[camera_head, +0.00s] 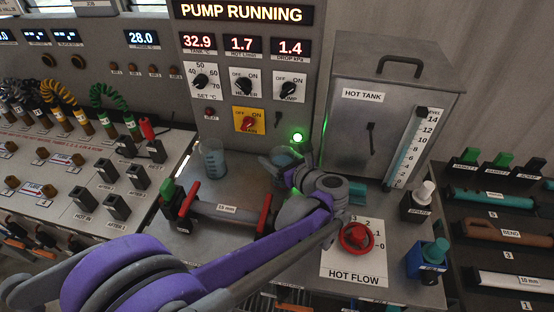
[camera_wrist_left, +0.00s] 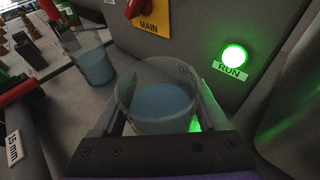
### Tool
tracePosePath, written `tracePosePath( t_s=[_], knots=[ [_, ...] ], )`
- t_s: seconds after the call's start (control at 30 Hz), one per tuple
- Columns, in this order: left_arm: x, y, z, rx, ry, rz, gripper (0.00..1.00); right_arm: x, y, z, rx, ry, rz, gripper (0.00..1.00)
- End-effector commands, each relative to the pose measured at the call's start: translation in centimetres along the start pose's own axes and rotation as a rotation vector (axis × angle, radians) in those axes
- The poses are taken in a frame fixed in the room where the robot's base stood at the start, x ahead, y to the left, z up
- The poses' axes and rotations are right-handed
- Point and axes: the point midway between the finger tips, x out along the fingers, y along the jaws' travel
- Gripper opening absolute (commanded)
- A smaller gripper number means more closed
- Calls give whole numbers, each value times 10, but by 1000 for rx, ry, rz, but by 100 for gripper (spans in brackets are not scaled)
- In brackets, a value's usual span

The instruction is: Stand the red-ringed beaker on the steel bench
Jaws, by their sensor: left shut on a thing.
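My left gripper (camera_head: 288,163) is shut on a clear beaker (camera_head: 281,153) with blue liquid, near the back of the steel bench (camera_head: 192,245). In the left wrist view this beaker (camera_wrist_left: 150,123) looks upright between the two fingers (camera_wrist_left: 160,105). I see no red ring on it; its lower part is hidden. Whether its base touches the bench I cannot tell. A second clear beaker (camera_head: 212,160) with blue liquid stands on the bench to the left, and shows in the wrist view too (camera_wrist_left: 95,65). No red ring shows on it either. My right gripper is not in view.
The control panel (camera_head: 240,75) with a lit green RUN lamp (camera_head: 297,137) rises behind the held beaker. The hot tank (camera_head: 380,110) stands to the right. A pipe section with red handles (camera_head: 228,209) and a red flow valve (camera_head: 356,237) are nearer.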

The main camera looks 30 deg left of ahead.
Motion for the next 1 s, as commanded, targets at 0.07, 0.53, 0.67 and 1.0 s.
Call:
tracePosePath(
  t_s=[0.07, 0.53, 0.67, 1.0],
  knots=[
    [4, -2, -8, 0, -1, 0, 3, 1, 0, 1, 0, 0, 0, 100],
    [6, -3, -13, 0, 0, 0, 81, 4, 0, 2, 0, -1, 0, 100],
    [6, -3, -12, 0, 0, 0, 100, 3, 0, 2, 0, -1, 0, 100],
    [-1, -4, -9, 0, 0, -2, 100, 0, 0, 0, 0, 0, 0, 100]
  ],
)
